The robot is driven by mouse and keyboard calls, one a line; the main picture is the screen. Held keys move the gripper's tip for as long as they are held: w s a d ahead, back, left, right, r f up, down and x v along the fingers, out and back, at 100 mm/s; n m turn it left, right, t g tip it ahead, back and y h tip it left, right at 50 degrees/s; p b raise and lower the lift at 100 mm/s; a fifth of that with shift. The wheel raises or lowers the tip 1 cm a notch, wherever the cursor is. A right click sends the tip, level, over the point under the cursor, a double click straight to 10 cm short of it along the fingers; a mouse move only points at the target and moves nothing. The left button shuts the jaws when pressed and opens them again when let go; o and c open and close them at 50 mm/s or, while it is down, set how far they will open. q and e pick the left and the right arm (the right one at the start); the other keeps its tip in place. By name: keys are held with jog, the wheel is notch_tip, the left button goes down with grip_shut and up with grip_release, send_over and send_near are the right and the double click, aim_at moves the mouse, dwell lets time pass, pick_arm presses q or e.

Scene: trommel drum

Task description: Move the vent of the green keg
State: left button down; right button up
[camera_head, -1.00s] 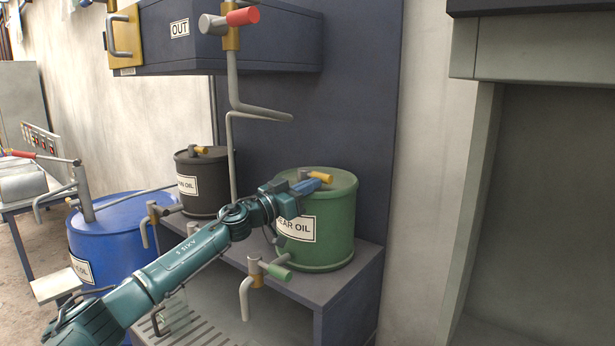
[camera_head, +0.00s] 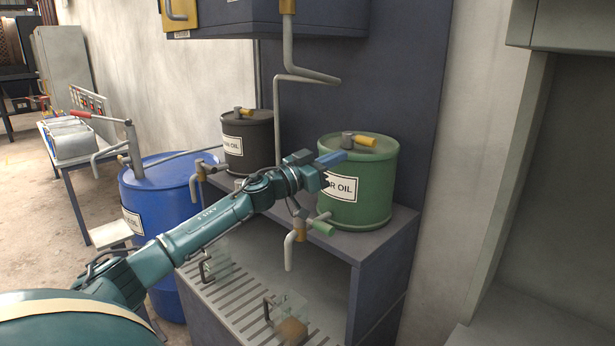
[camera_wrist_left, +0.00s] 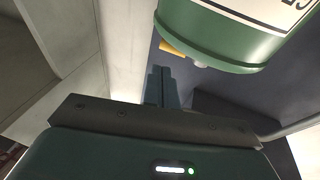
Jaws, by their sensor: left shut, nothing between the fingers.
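The green keg (camera_head: 370,190) stands on the right end of the shelf, its white label partly covered by my left gripper. Its vent, a yellow handle (camera_head: 365,141) on a grey stub, lies on the lid with the handle pointing right. In the left wrist view the keg (camera_wrist_left: 225,40) appears upside down at the top, with the yellow handle (camera_wrist_left: 172,48) showing past its rim. My left gripper (camera_head: 338,157) is shut and empty, in front of the keg's upper left edge, apart from the handle. Its fingers (camera_wrist_left: 160,85) also show in the wrist view. My right gripper is out of view.
A black keg (camera_head: 248,145) stands on the shelf (camera_head: 385,240) to the left, and a blue drum (camera_head: 165,215) stands further left. A bent pipe (camera_head: 305,75) hangs above.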

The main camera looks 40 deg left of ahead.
pick_arm(q)
jog(key=s+f+b, duration=0.2)
jog(key=s, duration=0.4)
jog(key=shift+s+a+b, duration=0.2)
jog(key=shift+a+b, duration=0.1)
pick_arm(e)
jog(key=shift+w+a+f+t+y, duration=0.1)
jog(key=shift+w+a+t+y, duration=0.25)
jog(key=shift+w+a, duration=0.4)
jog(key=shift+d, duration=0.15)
